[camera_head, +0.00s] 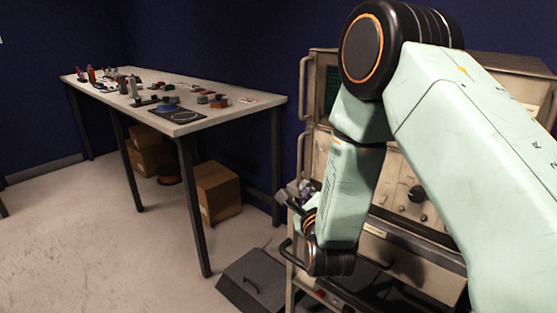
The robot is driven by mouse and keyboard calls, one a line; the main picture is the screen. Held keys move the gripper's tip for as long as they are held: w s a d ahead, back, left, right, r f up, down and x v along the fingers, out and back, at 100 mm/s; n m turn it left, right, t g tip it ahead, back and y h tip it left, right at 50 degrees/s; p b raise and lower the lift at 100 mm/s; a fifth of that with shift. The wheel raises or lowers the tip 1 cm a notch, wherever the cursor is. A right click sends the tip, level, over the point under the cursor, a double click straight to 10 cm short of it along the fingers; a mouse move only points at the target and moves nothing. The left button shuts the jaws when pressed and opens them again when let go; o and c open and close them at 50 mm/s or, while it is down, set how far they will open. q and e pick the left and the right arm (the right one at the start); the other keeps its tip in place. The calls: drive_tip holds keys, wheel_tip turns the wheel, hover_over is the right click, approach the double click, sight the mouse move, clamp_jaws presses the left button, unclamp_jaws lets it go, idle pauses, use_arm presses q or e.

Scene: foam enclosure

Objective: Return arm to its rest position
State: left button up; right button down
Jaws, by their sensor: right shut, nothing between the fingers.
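My right arm, pale green with black joints, comes in from the right and bends down in front of a beige equipment cabinet (306,160). My right gripper (282,194) is small in the picture, at the cabinet's left edge, pointing left. It is shut and holds nothing. The arm hides much of the cabinet's front. My left gripper is out of view.
A long table (240,102) with many small items stands on the left. Cardboard boxes (218,190) sit under it. The floor (90,240) at left is clear.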

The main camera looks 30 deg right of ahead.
drive_tip(key=shift+a, duration=0.1)
drive_tip(key=s+a+f+n+g+y, duration=0.35)
drive_tip(key=s+f+n, duration=0.25)
drive_tip(key=f+n, duration=0.4)
drive_tip(key=s+a+f+n+g+y, duration=0.2)
drive_tip(key=s+a+f+n+g, duration=0.15)
drive_tip(key=s+f+n, duration=0.55)
drive_tip(key=s+a+f+n+g, duration=0.1)
drive_tip(key=s+f+n+g, duration=0.2)
drive_tip(key=s, duration=0.4)
drive_tip(key=s+a+f+n+g, duration=0.1)
drive_tip(key=s+f+n+g, duration=0.2)
drive_tip(key=s, duration=0.5)
drive_tip(key=s+a+f+n+g, duration=0.1)
drive_tip(key=s+f+n+g, duration=0.1)
drive_tip(key=s+n, duration=0.3)
drive_tip(key=shift+s+a+f+g+y, duration=0.25)
drive_tip(key=shift+s+f+g+y, duration=0.2)
drive_tip(key=shift+s, duration=0.8)
